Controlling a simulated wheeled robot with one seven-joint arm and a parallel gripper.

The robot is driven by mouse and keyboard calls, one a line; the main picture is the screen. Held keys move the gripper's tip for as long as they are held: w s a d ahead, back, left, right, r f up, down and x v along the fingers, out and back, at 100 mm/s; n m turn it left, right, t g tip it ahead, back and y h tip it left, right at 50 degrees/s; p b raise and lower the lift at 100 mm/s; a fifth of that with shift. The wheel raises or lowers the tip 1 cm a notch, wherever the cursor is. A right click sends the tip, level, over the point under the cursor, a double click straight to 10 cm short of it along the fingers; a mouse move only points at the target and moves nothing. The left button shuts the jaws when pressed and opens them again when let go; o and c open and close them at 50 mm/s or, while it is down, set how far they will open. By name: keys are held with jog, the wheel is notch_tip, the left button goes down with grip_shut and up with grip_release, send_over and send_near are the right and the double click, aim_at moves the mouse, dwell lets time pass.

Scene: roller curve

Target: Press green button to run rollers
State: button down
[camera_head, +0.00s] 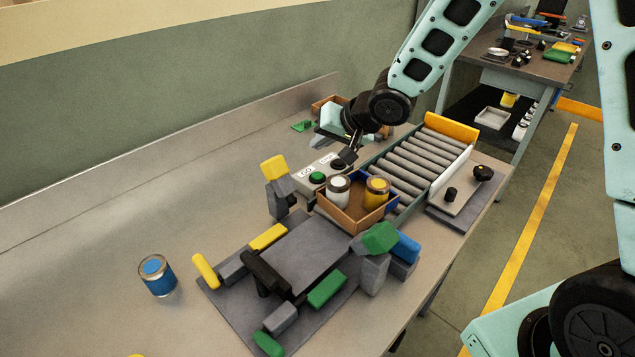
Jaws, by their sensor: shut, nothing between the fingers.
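A light control box (303,179) stands on the table beside the rollers, with a green button (317,177) at its near left and a dark button (337,164) at its far right. My gripper (345,160) is shut and empty, its tip pointing down over the dark button side of the box. I cannot tell whether the tip touches the box. The green button is uncovered, a little left of the tip. The grey roller track (405,172) runs behind an open wooden tray (352,213) that holds a white-lidded can (338,190) and a yellow can (376,193).
A yellow end stop (451,128) closes the track's far end. Grey, green, yellow and blue blocks surround a grey plate (300,256) in front. A blue can (157,275) stands at the left. The table's left side is mostly clear. A second workbench (520,70) stands behind right.

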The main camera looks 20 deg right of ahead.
aim_at(321, 177)
notch_tip(321, 177, down, 5)
jog(key=b, duration=0.3)
jog(key=shift+b, duration=0.35)
jog(key=shift+f, duration=0.35)
jog(key=shift+f+b, duration=0.15)
jog(key=shift+b, duration=0.15)
dwell(1.0)
jog(key=shift+f, duration=0.25)
